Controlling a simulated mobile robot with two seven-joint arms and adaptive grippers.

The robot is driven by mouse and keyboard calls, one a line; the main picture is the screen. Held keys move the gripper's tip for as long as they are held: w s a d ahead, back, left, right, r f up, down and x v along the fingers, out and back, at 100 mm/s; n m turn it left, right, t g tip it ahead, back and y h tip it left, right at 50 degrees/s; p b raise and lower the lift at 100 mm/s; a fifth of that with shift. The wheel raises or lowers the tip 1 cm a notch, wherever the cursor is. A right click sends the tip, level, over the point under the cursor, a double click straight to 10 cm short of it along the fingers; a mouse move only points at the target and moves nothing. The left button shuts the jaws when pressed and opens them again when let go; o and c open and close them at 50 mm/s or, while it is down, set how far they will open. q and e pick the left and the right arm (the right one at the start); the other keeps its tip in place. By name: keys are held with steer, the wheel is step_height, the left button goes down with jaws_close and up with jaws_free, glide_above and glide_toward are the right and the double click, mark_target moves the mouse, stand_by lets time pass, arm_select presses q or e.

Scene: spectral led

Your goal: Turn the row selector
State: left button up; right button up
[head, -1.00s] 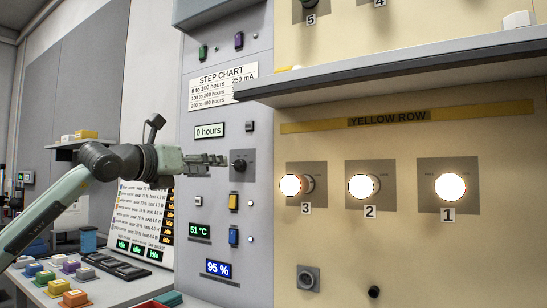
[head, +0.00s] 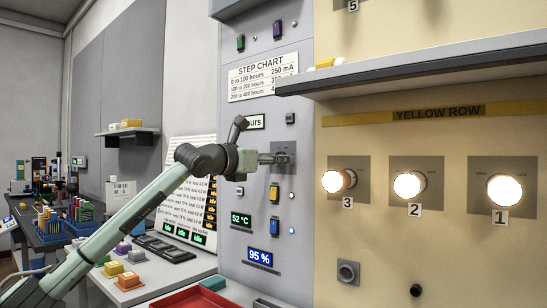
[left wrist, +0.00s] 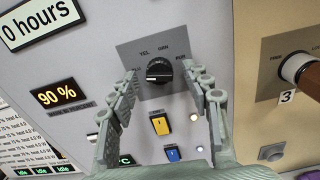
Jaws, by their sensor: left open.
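The row selector is a black knob (left wrist: 159,70) on a grey plate in the left wrist view, with several labels around it, "YEL" among them. My left gripper (left wrist: 168,88) is open, its two fingers spread on either side of the knob. I cannot tell whether the fingers touch it. In the head view my left gripper (head: 274,158) reaches the grey selector plate (head: 285,150) and hides most of the knob. My right gripper is in neither view.
A yellow switch (left wrist: 160,124) and a blue switch (left wrist: 172,154) sit below the knob. The yellow row panel (head: 450,245) with lit lamps 3, 2 and 1 stands to the right, under a projecting shelf (head: 420,70). A red tray (head: 190,301) lies below.

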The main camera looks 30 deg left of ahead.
arm_select(q)
steer(key=shift+c, duration=0.6)
jaws_close()
steer(key=shift+m, duration=0.4)
steer(key=m, duration=0.8)
steer(key=shift+a+m, duration=0.1)
steer(key=shift+m, duration=0.3)
